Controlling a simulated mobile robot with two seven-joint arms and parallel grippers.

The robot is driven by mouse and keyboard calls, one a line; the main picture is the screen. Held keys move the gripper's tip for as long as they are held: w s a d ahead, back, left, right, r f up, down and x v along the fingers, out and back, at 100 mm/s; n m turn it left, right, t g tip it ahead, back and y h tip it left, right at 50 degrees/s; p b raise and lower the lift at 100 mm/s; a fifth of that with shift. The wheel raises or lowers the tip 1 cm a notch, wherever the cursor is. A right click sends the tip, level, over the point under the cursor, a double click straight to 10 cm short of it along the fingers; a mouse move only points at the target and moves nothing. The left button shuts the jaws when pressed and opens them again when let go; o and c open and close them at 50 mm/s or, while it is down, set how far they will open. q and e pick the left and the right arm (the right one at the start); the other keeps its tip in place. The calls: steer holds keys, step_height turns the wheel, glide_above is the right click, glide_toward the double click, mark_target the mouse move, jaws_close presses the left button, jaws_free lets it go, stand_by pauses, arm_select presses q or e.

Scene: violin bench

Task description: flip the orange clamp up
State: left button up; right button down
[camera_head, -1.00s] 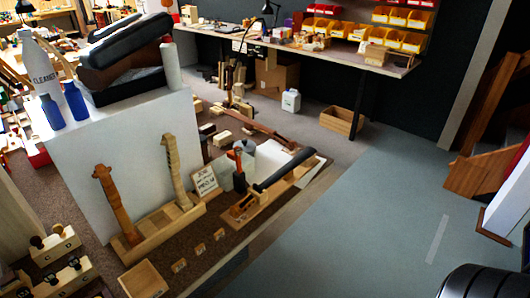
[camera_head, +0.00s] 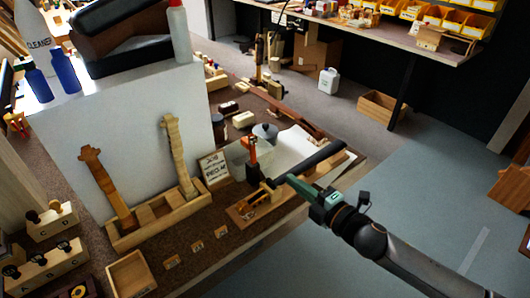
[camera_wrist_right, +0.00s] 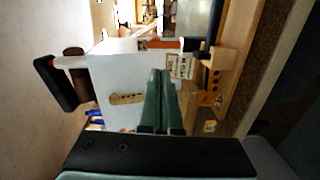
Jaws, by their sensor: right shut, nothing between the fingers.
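The orange clamp (camera_head: 252,152) stands on the bench behind a wooden block fixture, its orange part roughly upright above a dark lower part. My right gripper (camera_head: 292,181) comes in from the lower right over the bench's front edge. Its green fingers are shut and empty, to the right of the clamp and a little lower in the picture, apart from it. In the right wrist view the fingers (camera_wrist_right: 157,73) lie together, pointing at the white box. I cannot make out the clamp surely there. My left gripper is not in view.
A long black bar (camera_head: 320,158) lies just behind my right gripper. A small sign (camera_head: 214,169) stands left of the clamp. A wooden rack with two violin necks (camera_head: 157,215) is further left, before a white box (camera_head: 140,115).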

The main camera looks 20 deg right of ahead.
steer(key=n, duration=0.1)
glide_toward(253, 147)
steer(key=x, duration=0.6)
steer(key=shift+w+f, duration=0.1)
steer(key=shift+w, duration=0.3)
